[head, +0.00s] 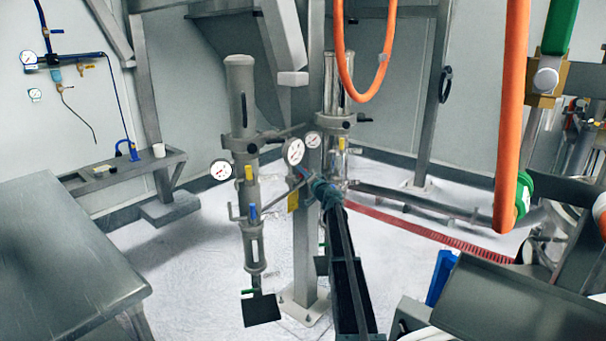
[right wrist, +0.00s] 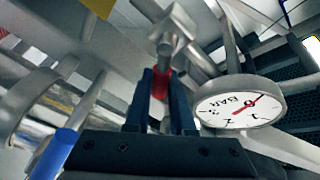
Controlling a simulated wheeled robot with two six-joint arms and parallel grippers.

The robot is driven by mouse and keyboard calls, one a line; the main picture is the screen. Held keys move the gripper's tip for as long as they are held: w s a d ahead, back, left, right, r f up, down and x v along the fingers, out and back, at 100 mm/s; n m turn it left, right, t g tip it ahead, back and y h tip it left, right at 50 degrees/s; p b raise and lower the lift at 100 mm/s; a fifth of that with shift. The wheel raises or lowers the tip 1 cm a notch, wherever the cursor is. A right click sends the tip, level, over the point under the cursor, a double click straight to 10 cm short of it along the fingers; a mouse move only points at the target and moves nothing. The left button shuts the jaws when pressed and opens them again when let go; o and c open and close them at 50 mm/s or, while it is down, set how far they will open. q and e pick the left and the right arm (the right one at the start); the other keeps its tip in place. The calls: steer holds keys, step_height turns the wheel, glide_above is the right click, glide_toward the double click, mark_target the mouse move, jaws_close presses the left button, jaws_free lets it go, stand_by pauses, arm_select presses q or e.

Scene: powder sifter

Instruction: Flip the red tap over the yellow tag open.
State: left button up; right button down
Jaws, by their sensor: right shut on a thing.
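My right arm reaches up from the bottom centre of the head view to the middle grey post. My right gripper (head: 308,180) is at the pipework there, just right of the yellow tag (head: 293,200). In the right wrist view, the two dark fingers of the right gripper (right wrist: 162,95) are closed on the red tap (right wrist: 161,84), which shows between them under a grey metal fitting. A yellow plate, probably the tag (right wrist: 100,7), shows at the top left of that view. In the head view the tap is mostly hidden by the gripper. My left gripper is not in view.
A pressure gauge (right wrist: 240,102) stands close to the right of the fingers. A blue handle (right wrist: 55,152) is at lower left. In the head view, gauges (head: 293,151) and grey cylinders (head: 241,100) crowd the post. An orange hose (head: 510,110) hangs at right.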

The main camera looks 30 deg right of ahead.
steer(key=c, duration=0.8)
jaws_free()
steer(key=shift+o, duration=0.2)
steer(key=s+a+f+b, duration=0.1)
steer(key=s, duration=1.2)
steer(key=shift+s, duration=0.4)
